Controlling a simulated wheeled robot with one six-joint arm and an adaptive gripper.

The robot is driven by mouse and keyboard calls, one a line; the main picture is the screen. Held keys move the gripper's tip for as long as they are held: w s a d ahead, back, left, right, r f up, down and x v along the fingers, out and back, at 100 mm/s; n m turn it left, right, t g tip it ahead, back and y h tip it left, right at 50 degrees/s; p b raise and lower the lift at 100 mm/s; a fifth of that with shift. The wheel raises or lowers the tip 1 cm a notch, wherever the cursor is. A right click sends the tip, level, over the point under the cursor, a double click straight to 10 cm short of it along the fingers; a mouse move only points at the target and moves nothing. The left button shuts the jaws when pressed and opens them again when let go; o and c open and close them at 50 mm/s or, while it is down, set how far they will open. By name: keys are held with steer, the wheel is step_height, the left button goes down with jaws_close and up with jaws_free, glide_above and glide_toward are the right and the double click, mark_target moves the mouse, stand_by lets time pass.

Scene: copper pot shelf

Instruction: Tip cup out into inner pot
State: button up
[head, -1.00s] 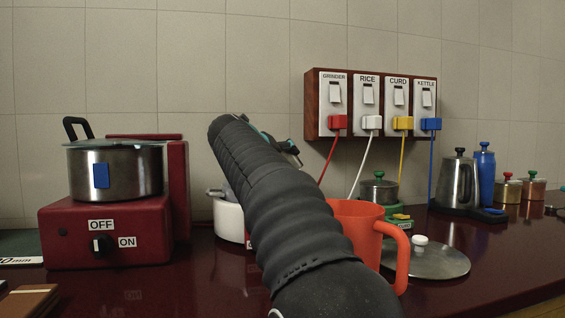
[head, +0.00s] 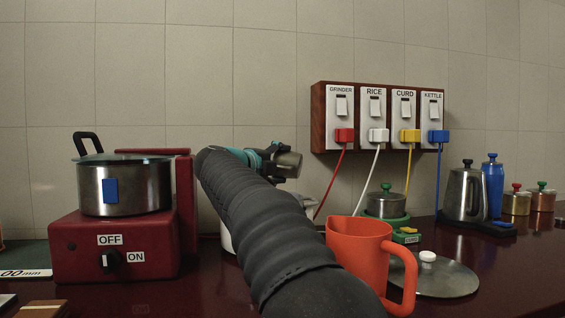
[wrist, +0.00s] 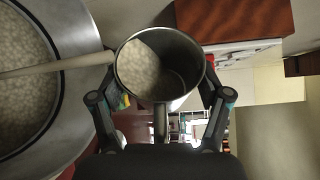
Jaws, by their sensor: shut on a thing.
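The steel cup (head: 288,163) is held up by my gripper (head: 268,153) above the white cooker (head: 227,238), which is mostly hidden behind my arm in the head view. In the wrist view, my gripper (wrist: 160,105) has its fingers shut on both sides of the cup (wrist: 186,48). White grains (wrist: 142,70) lie to one side inside the cup. The inner pot (wrist: 75,105) is at the left of the wrist view, beside the cup, with pale grains inside. A light stick-like handle (wrist: 60,65) crosses its rim.
An orange jug (head: 357,255) and a lid with a white knob (head: 445,278) stand right of my arm. A red stove (head: 75,260) with a steel pot (head: 140,190) is at left. The switch panel (head: 318,120) is on the wall behind, with cords hanging down.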

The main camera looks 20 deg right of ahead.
steer(key=n, duration=0.1)
steer(key=n+p, duration=0.1)
steer(key=a+n+h+p, duration=0.1)
steer(key=shift+w+r+t, duration=0.3)
steer(key=shift+w+r, duration=0.05)
steer(key=shift+w+a+n+t, duration=0.25)
steer(key=shift+n+t, duration=0.05)
steer(key=shift+n, duration=0.8)
steer(key=shift+h, duration=0.3)
